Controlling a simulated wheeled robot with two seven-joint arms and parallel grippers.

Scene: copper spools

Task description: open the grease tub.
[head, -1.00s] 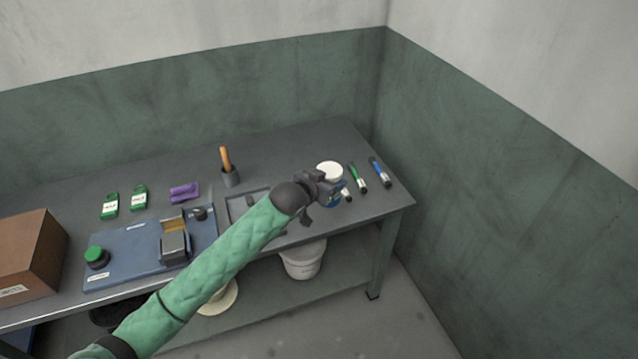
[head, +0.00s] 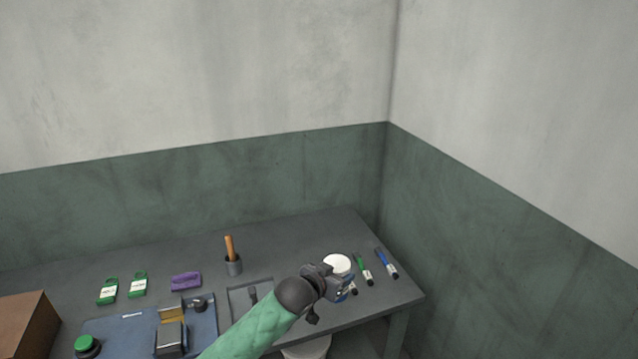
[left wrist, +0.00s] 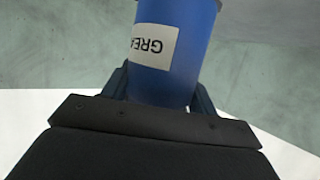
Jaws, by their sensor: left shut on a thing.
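The grease tub is a blue cylinder with a white lid (head: 337,263), near the right end of the workbench. In the left wrist view the blue tub (left wrist: 180,60) fills the top middle, its pale label reading "GREA" upside down. My left gripper (head: 332,285) is shut on the tub's body, a finger on each side in the left wrist view (left wrist: 160,88). The lid is on top of the tub in the head view. The gripper hides much of the body there, and I cannot tell whether the tub's base touches the bench. My right gripper is not in view.
A green marker (head: 363,268) and a blue marker (head: 387,263) lie right of the tub. Walls stand behind and right.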

